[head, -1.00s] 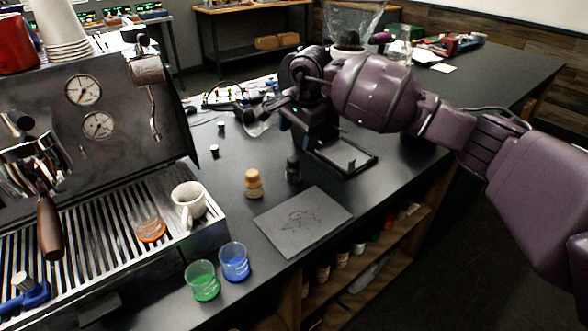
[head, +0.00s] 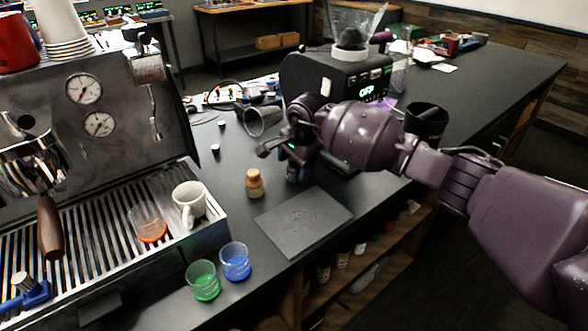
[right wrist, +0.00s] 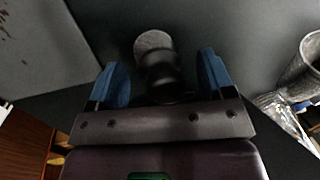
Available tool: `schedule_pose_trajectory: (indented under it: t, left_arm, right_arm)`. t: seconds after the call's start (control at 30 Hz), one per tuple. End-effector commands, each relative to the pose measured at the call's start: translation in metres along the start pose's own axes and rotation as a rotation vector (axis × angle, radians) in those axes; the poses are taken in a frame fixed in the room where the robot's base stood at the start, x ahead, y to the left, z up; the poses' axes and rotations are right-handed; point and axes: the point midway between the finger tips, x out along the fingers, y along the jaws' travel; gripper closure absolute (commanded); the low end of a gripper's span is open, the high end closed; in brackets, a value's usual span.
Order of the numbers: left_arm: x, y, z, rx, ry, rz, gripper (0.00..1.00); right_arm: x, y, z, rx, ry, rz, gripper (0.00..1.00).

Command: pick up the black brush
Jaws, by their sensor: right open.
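The black brush (right wrist: 160,85) stands on the dark counter, with a dark body and a round grey top in the right wrist view. In the head view only a small part of it (head: 291,174) shows beneath my right gripper (head: 292,158). In the right wrist view the two blue fingers of my right gripper (right wrist: 163,78) are apart, one on each side of the brush, with gaps visible. I cannot tell how far the fingertips are above the counter. My left gripper is not in view.
A wooden-topped bottle-like piece (head: 254,184) stands just left of the brush. A grey mat (head: 310,228) lies in front. A metal cup (head: 262,122) and grinder (head: 338,77) are behind. Green (head: 203,281) and blue (head: 236,262) glasses stand near the front edge.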

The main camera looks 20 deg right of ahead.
Motion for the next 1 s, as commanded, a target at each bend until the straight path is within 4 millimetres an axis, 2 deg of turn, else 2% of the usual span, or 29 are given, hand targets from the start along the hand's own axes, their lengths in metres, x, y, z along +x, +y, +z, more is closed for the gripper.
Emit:
schedule_pose_trajectory:
  t: [0.17,0.5,0.8,1.0]
  left_arm:
    - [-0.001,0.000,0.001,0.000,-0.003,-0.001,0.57]
    - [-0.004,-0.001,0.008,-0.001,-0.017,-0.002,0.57]
    - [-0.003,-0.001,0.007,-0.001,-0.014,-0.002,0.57]
    - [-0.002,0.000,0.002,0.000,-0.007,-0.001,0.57]
  right_arm:
    - [-0.001,0.000,0.000,0.000,0.000,-0.001,0.27]
    - [-0.001,0.000,0.000,0.000,0.000,-0.001,0.79]
    - [-0.004,-0.001,0.000,0.000,0.001,-0.002,0.80]
    - [-0.029,-0.007,-0.001,-0.002,0.003,-0.004,0.80]
